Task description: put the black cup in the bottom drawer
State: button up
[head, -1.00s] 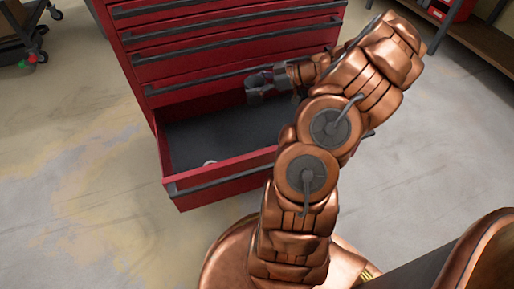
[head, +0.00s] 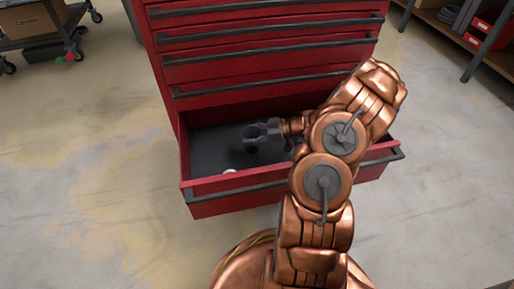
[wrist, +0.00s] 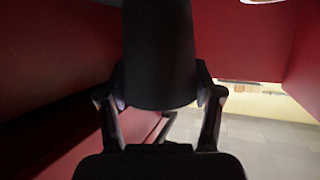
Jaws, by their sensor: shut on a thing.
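The red cabinet's bottom drawer (head: 290,191) is pulled open, with a dark floor inside. My gripper (head: 258,133) is over the inside of this drawer, toward its back, in the head view. In the wrist view my gripper (wrist: 160,105) is shut on the black cup (wrist: 160,50), with one finger on each side of it. The cup fills the upper middle of that view. In the head view the cup is small and dark against the drawer floor and hard to make out from the gripper. Whether it touches the drawer floor cannot be told.
A small white round thing (head: 230,171) lies in the drawer near its front left. The closed upper drawers (head: 265,65) stand above. A dark cart (head: 45,35) is at the far left and a shelf (head: 465,35) at the right. The floor to the left is clear.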

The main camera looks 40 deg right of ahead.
jog(key=shift+f+b, duration=0.6)
jog(key=shift+f, duration=1.9)
jog(key=shift+f+b, duration=0.2)
jog(key=shift+b, duration=0.15)
jog(key=o, duration=1.1)
jog(key=shift+r, duration=0.2)
